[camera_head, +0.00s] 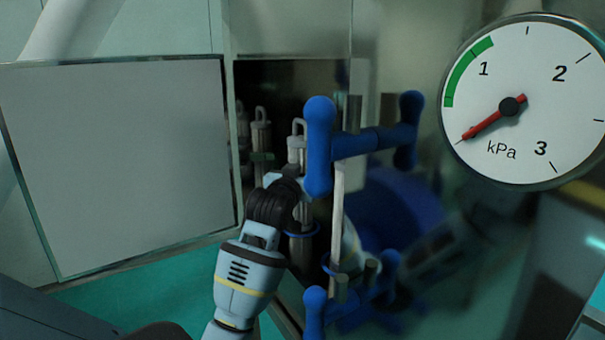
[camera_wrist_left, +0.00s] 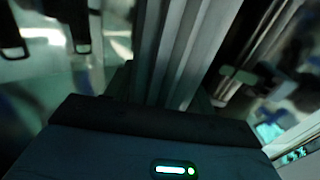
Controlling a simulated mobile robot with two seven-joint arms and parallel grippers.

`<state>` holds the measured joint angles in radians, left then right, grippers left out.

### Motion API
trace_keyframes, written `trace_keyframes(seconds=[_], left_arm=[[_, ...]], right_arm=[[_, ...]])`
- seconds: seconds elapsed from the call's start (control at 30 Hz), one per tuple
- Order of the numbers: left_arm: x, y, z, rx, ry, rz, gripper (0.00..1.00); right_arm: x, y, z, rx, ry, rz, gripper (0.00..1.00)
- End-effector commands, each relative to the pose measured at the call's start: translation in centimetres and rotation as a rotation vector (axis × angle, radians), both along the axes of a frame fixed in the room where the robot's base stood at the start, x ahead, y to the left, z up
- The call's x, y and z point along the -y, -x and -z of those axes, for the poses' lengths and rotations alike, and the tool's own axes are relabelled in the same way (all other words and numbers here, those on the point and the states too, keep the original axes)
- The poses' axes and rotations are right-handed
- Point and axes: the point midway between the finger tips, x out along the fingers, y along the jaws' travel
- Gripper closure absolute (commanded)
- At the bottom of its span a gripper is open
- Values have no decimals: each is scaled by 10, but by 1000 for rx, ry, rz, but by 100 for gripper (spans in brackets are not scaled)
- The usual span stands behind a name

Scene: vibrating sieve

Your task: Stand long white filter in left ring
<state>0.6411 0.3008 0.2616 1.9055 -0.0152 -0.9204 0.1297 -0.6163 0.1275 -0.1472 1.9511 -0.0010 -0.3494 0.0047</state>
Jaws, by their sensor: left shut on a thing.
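A long white filter (camera_head: 297,152) with a loop handle on top stands roughly upright in the head view, left of a blue handle frame. My left gripper (camera_head: 290,190) is shut on its middle and hides part of it. The ribbed filter body (camera_wrist_left: 178,50) rises from between the jaws in the left wrist view. A thin blue ring (camera_head: 316,231) shows at the filter's lower part; I cannot tell whether the filter is inside it or in front of it. A second blue ring (camera_head: 326,268) sits lower right. My right gripper is out of view.
Other looped filters (camera_head: 261,132) stand in the dark cabinet behind. A grey door panel (camera_head: 115,165) is at left. The blue handle frame (camera_head: 319,145) stands close right of my gripper. A kPa gauge (camera_head: 525,100) fills the upper right, its needle low left.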

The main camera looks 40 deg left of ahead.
Motion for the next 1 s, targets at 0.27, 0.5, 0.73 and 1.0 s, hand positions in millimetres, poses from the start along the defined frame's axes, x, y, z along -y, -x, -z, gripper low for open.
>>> trace_keyframes(seconds=[0.27, 0.5, 0.73, 1.0], left_arm=[[0, 0, 2, -1, -1, -1, 41], [0, 0, 2, 0, -1, 0, 24], [0, 0, -1, 1, -1, 0, 24], [10, 25, 1, -2, -1, 0, 24]], right_arm=[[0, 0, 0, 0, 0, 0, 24], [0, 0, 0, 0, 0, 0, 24], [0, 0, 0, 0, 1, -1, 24], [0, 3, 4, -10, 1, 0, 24]])
